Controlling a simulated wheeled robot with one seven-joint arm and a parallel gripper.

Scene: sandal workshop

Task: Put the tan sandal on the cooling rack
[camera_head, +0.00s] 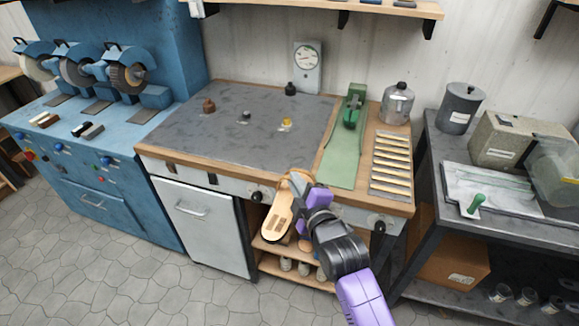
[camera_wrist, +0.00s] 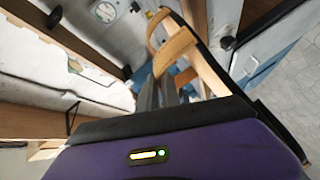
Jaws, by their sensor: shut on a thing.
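The tan sandal (camera_head: 279,215) hangs in front of the workbench, its sole tilted steeply and its straps at the upper end. My gripper (camera_head: 304,189) is shut on the sandal near its straps, just off the bench's front edge. In the wrist view the sandal's tan strap (camera_wrist: 174,48) and part of its sole stand beyond the purple gripper body; the fingertips are partly hidden. The cooling rack (camera_head: 391,164), with pale wooden slats, lies on the bench's right end, to the right of my gripper. No sandal lies on it.
A green press (camera_head: 345,150) stands between the grey bench top (camera_head: 230,130) and the rack. A metal pot (camera_head: 397,103) stands behind the rack. Small pots sit on the grey top. Shelves (camera_head: 300,276) with bottles are below the sandal. A dark side table (camera_head: 433,170) adjoins on the right.

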